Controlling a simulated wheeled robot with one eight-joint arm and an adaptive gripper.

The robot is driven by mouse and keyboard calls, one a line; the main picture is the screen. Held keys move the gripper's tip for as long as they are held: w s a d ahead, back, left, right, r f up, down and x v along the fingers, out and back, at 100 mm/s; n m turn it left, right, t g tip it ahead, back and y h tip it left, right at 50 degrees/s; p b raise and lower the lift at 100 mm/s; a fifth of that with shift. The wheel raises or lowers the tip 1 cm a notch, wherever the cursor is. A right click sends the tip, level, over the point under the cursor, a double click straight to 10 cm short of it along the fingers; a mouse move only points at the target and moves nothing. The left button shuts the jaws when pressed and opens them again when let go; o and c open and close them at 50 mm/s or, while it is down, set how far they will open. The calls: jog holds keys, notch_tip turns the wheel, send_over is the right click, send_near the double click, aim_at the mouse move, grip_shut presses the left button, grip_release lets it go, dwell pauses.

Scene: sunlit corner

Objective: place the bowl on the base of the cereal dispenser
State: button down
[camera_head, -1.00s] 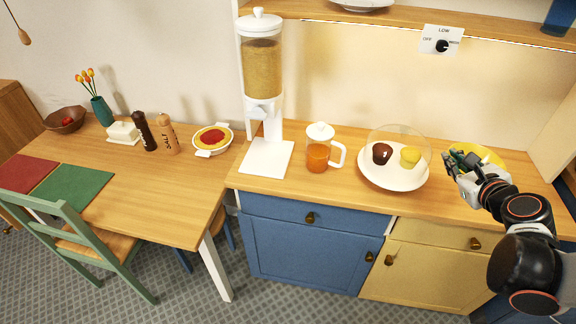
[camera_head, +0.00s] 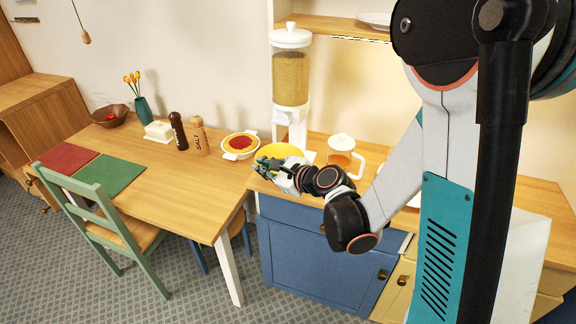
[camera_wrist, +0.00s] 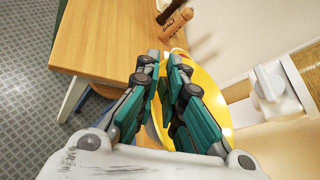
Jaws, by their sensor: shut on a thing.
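The yellow bowl (camera_head: 281,150) is in front of the cereal dispenser (camera_head: 291,78). My gripper (camera_head: 268,166) is shut on the bowl's rim from the near left side. In the wrist view the bowl (camera_wrist: 213,88) shows between and beyond the teal fingers (camera_wrist: 163,65). The dispenser is a tall clear cylinder of cereal on a white stand, and part of its white body (camera_wrist: 277,90) shows at the right of the wrist view. The bowl and gripper hide most of its flat white base (camera_head: 310,156). I cannot tell whether the bowl touches the base.
A glass jug (camera_head: 341,150) stands just right of the dispenser. A pie dish (camera_head: 240,155), a salt mill (camera_head: 200,137) and a dark mill (camera_head: 178,130) stand on the table (camera_head: 190,195) to the left. My arm hides much of the right counter.

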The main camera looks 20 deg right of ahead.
aim_at(280, 144)
jog(key=a+f+n+y, duration=0.1)
jog(key=a+f, duration=0.2)
jog(key=w+d+f+b, duration=0.1)
jog(key=w+d+b, duration=0.1)
jog(key=w+d, duration=0.5)
jog(key=w+d+b, duration=0.3)
jog(key=w+d, duration=0.1)
jog(key=w, duration=0.5)
jog(key=shift+g, duration=0.3)
jog(key=f+b, duration=0.1)
jog(key=f, duration=0.2)
jog(key=f+b, duration=0.1)
jog(key=f, duration=0.2)
jog(key=shift+s, duration=0.2)
jog(key=shift+w+d+f+b, duration=0.1)
jog(key=shift+f+b, duration=0.1)
jog(key=shift+b, duration=0.15)
jog(key=shift+r, duration=0.15)
jog(key=c, duration=1.7)
grip_release()
jog(key=p+v, duration=0.3)
jog(key=v, duration=0.9)
